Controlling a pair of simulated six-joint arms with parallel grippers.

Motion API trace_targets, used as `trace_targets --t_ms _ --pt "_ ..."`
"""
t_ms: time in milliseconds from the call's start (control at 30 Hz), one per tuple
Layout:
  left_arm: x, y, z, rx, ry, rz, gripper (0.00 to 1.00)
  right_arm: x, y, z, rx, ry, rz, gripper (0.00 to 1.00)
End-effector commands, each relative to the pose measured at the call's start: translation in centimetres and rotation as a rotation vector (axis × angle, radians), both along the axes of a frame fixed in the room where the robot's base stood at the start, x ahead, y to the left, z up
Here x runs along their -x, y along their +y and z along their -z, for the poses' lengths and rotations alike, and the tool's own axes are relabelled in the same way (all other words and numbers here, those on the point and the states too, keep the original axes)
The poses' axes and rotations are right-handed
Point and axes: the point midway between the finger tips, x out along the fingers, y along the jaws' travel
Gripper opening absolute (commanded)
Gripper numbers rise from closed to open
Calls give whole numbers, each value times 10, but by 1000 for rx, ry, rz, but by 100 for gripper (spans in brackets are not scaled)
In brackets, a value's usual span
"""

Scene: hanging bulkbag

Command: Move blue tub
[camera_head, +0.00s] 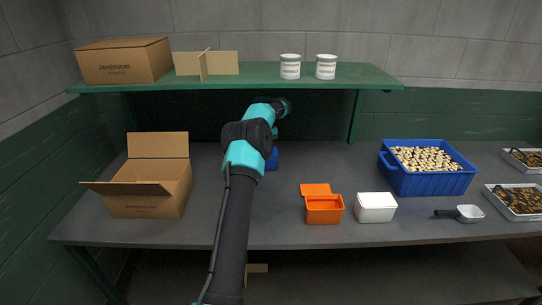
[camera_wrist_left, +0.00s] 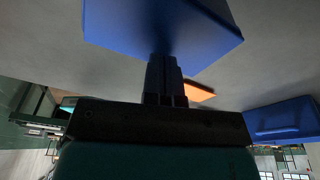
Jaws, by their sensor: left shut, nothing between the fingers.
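A small blue tub (camera_head: 272,160) sits on the grey worktop under the shelf, mostly hidden behind my left arm in the head view. In the left wrist view a plain blue box-shaped thing (camera_wrist_left: 160,28), apparently this tub, is close and fills the top. My left gripper (camera_wrist_left: 164,60) is shut and empty, its fingertips overlapping the tub's near edge in the picture. I cannot tell whether they touch. In the head view my left arm hides the fingers. A larger blue bin (camera_head: 428,182) full of pale pieces stands at the right; my right gripper is not in view.
An open cardboard box (camera_head: 145,198) stands left. An orange container (camera_head: 324,209) and a white container (camera_head: 375,208) stand front centre, a scoop (camera_head: 468,212) and trays (camera_head: 515,202) at right. A green shelf (camera_head: 240,79) overhangs the worktop, holding a closed carton (camera_head: 123,61) and two tubs (camera_head: 290,67).

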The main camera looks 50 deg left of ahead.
Motion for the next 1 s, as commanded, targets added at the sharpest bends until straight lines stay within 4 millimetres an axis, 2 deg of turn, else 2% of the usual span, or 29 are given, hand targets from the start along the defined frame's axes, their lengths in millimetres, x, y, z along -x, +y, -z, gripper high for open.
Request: trace_targets --t_ms 367,700,1000 --pt "-2 0 -9 -4 -7 1 0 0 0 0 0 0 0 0" --pt "0 0 -39 -3 -4 0 0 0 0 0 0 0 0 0" --pt "9 -12 -41 -2 -3 2 0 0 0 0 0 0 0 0"
